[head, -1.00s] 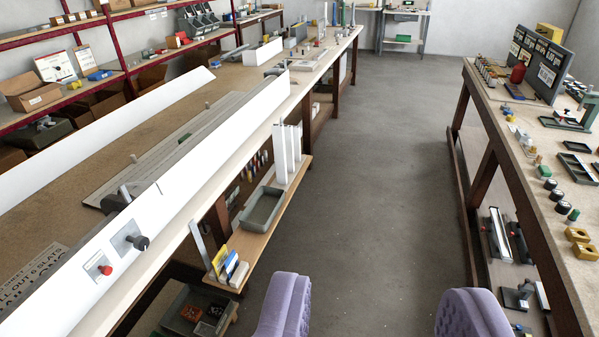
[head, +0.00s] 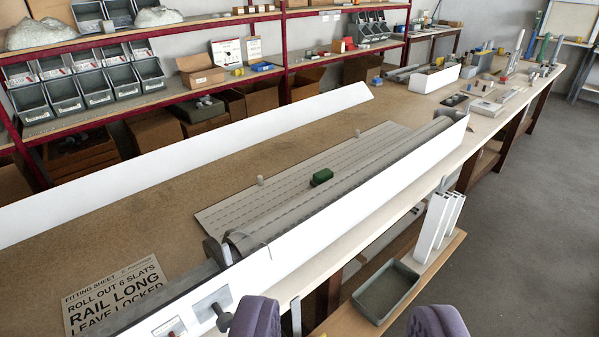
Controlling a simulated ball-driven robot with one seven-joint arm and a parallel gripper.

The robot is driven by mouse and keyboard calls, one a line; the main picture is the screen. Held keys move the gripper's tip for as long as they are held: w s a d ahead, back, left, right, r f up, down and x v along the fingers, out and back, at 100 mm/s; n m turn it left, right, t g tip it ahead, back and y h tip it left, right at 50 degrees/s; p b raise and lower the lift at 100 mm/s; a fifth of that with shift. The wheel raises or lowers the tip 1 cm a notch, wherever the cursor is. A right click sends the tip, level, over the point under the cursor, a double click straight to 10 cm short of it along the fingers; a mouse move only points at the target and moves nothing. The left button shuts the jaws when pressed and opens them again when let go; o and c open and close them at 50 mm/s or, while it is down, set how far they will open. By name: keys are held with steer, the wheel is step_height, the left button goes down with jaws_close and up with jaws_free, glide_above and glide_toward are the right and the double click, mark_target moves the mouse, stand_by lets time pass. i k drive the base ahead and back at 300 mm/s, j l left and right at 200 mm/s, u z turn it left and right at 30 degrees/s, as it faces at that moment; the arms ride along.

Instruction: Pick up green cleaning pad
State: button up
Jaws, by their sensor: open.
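A small dark green block, which looks like the green cleaning pad (head: 322,177), lies on the grey slatted shutter sheet (head: 290,165) on the long workbench. It is beside the rolled-up part of the slats, behind the white front rail (head: 345,195). My gripper (head: 345,325) shows as two purple padded fingers at the bottom edge. They are wide apart with nothing between them. The gripper is on the near side of the rail, well short of the pad in the picture.
The white front rail and a white back rail (head: 190,160) border the slats. A black knob (head: 224,320) sticks out of the front rail. A grey tray (head: 386,292) and upright white profiles (head: 437,225) stand on a lower shelf. The floor at right is clear.

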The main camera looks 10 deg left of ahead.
mark_target(319, 178)
steer(key=i+l+u, duration=0.15)
steer(key=i+l, duration=0.2)
steer(key=i+l+u, duration=0.35)
steer(key=i+l, duration=0.25)
steer(key=l, duration=0.2)
steer(key=i+l+u, duration=0.2)
steer(key=l, duration=0.25)
steer(key=i+l+u, duration=0.15)
steer(key=i+l, duration=0.25)
steer(key=i+l+u, duration=0.15)
steer(key=i+l, duration=0.2)
steer(key=i+l+u, duration=0.15)
steer(key=i+l, duration=0.2)
steer(key=l, duration=0.25)
